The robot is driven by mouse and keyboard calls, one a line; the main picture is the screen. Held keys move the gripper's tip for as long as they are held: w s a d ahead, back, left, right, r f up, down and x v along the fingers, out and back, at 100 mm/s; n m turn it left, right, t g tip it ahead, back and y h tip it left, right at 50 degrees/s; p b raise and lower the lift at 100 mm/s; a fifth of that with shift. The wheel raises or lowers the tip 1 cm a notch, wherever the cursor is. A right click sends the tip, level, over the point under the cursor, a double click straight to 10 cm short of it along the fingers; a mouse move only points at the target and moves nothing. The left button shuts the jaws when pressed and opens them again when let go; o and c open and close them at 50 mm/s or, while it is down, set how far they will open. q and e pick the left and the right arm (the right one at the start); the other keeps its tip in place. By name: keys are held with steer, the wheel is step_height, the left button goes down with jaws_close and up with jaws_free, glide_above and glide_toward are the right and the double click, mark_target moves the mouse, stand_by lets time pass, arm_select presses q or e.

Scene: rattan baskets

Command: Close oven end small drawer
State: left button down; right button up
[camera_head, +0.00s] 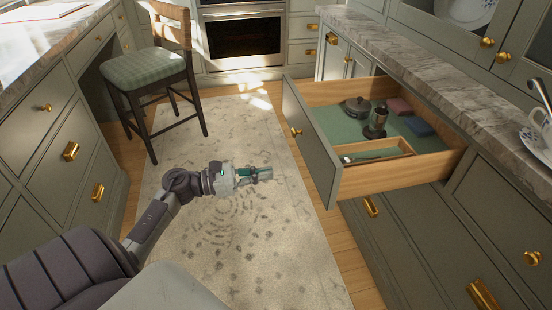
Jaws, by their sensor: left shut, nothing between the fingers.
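A small drawer (311,147) stands pulled out from the right-hand counter, near the oven end. Its front is grey-green with a brass knob (296,132), and its sides are wood. Inside lie a dark round lidded pot (357,107), a dark grinder-like item (376,122), folded cloths (400,106) and a small wooden tray (372,147). My left gripper (262,174) is shut and empty over the rug, to the left of the drawer front and apart from it. My right gripper is not in view.
The oven (243,36) is at the back. A chair with a green checked seat (146,67) stands by the left counter (50,35). A patterned rug (235,240) covers the aisle floor, which is clear beside the drawer.

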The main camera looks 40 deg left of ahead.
mark_target(316, 166)
arm_select(q)
steer(key=p+x, duration=0.1)
steer(key=x, duration=0.9)
steer(key=shift+x, duration=0.8)
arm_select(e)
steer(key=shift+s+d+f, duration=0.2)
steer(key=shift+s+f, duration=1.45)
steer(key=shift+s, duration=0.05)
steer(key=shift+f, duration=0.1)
